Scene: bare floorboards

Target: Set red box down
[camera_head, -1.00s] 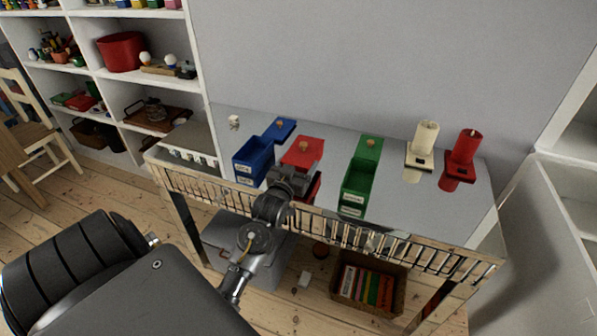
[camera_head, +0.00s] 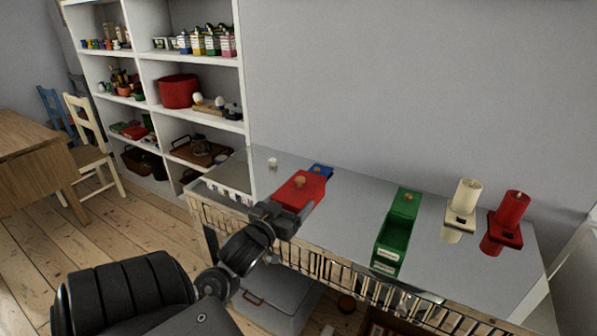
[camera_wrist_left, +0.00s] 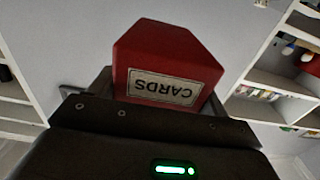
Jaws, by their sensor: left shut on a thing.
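My left gripper (camera_head: 280,215) is shut on the red box (camera_head: 313,200), holding it by its near end. The box's red top with a tan knob faces up in the head view. The box appears raised above the grey table (camera_head: 345,215), and I cannot see its underside. In the left wrist view the red box (camera_wrist_left: 165,50) stands out from the jaws (camera_wrist_left: 150,115), with its white CARDS label upside down. My right gripper is out of view.
A blue box (camera_head: 321,170) is mostly hidden behind the red one. Bare tabletop lies between red and green. A slatted rail (camera_head: 330,270) runs along the front edge.

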